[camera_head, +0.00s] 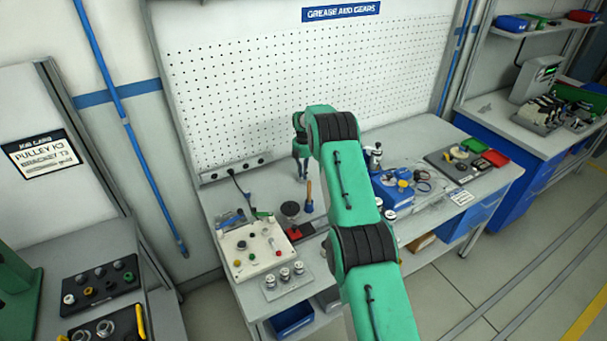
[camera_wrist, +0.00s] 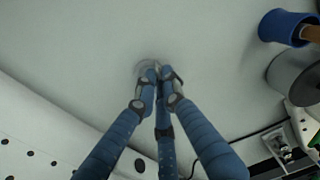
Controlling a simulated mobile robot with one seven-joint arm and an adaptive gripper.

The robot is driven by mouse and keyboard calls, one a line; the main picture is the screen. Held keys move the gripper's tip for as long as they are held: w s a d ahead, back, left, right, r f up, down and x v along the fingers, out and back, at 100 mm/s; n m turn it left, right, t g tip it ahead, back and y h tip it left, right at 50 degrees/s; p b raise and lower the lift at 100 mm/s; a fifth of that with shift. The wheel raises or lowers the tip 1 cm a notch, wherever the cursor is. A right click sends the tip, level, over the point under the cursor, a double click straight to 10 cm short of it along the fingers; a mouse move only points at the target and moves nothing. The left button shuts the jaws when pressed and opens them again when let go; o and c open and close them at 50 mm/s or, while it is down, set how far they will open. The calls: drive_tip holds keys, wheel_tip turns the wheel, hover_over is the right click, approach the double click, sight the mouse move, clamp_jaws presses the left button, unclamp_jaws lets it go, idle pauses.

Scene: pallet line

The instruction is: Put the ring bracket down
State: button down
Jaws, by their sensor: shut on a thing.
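My gripper (camera_wrist: 158,76) is shut, its blue fingers drawn together at their tips. A small grey, rounded thing, apparently the ring bracket (camera_wrist: 146,66), shows at the fingertips against the pale bench top. Most of it is hidden behind the fingers, and I cannot tell whether it touches the bench. In the head view my gripper (camera_head: 303,168) points down over the back of the workbench (camera_head: 265,185), near the pegboard. The bracket cannot be made out in that view.
The pegboard (camera_head: 290,90) rises behind. A white panel with knobs (camera_head: 258,250) lies at the bench's front left. Bench around the fingertips is bare.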

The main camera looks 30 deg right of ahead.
sight(303, 181)
drive_tip(key=shift+f, duration=0.1)
drive_tip(key=c, duration=1.9)
unclamp_jaws()
drive_tip(key=shift+o, duration=0.2)
wheel_tip(303, 181, up, 12)
drive_tip(key=shift+r, duration=0.2)
